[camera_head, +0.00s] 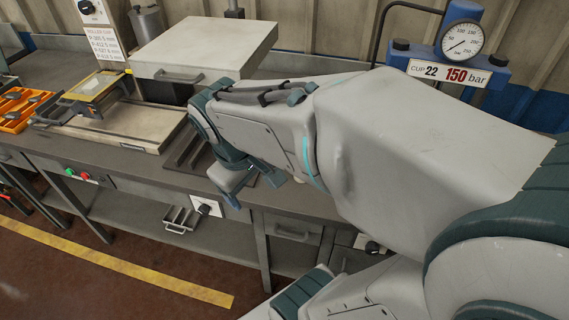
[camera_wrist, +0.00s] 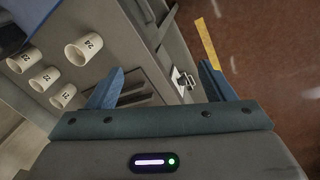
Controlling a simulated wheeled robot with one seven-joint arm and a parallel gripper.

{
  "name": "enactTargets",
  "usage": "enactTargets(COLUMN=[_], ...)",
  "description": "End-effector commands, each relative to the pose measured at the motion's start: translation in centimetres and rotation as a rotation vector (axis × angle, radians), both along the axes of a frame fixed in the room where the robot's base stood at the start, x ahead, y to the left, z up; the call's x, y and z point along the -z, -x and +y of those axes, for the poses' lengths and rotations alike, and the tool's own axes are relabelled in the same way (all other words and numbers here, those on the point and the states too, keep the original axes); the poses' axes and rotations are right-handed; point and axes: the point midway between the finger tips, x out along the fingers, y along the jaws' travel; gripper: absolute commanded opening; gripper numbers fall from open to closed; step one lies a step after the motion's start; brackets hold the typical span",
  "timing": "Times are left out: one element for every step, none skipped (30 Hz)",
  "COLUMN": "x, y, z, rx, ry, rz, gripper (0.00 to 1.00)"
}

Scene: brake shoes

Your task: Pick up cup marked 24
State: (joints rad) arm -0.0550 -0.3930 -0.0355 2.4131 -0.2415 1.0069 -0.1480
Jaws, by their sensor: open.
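In the wrist view several pale cups lie or stand on the grey bench at the upper left, seen at a slant. The one nearest my gripper carries a number that looks like 24: the cup marked 24 (camera_wrist: 80,53). The other cups (camera_wrist: 43,80) are in a row beyond it to the left, with numbers too small to read surely. My gripper (camera_wrist: 161,70) is open and empty, to the right of the cups and apart from them. In the head view my gripper (camera_head: 255,187) hangs over the bench's front edge, and my arm hides the cups.
The bench (camera_head: 125,160) holds a pale press-like box (camera_head: 205,45), an orange tray (camera_head: 18,108) and a slotted dark rack. A gauge (camera_head: 462,40) with a sign reading cup 22, 150 bar stands at the back right. Open floor with a yellow line lies in front.

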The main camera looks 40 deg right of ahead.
Motion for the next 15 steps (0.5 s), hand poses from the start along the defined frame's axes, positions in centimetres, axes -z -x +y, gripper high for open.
enactTargets(x=[3.2, 4.2, 5.4, 6.3, 7.2, 8.3, 9.1, 9.9, 11.0, 11.7, 12.4, 13.3, 13.9, 14.5, 15.1], y=[-0.8, -1.2, -1.8, -2.3, -2.8, -3.5, -4.1, -4.7, -5.6, -6.2, -6.9, -7.8, -8.5, -9.1, -10.0], z=[-0.8, -1.4, -2.2, -2.8, -3.4, -4.2, -4.7, -5.3, -6.0, -6.5, -7.0, -7.6, -8.0, -8.4, -8.7], rx=[-0.07, -0.115, -0.172, -0.215, -0.257, -0.313, -0.353, -0.394, -0.446, -0.486, -0.524, -0.57, -0.602, -0.633, -0.67], ry=[0.064, 0.106, 0.16, 0.2, 0.241, 0.295, 0.335, 0.376, 0.429, 0.469, 0.509, 0.557, 0.594, 0.629, 0.671], rz=[0.073, 0.116, 0.173, 0.217, 0.26, 0.318, 0.363, 0.408, 0.468, 0.515, 0.559, 0.618, 0.66, 0.7, 0.75], gripper=[0.76, 0.76, 0.76, 0.76, 0.76, 0.76, 0.76, 0.76, 0.76, 0.76, 0.76, 0.76, 0.76, 0.76, 0.76])
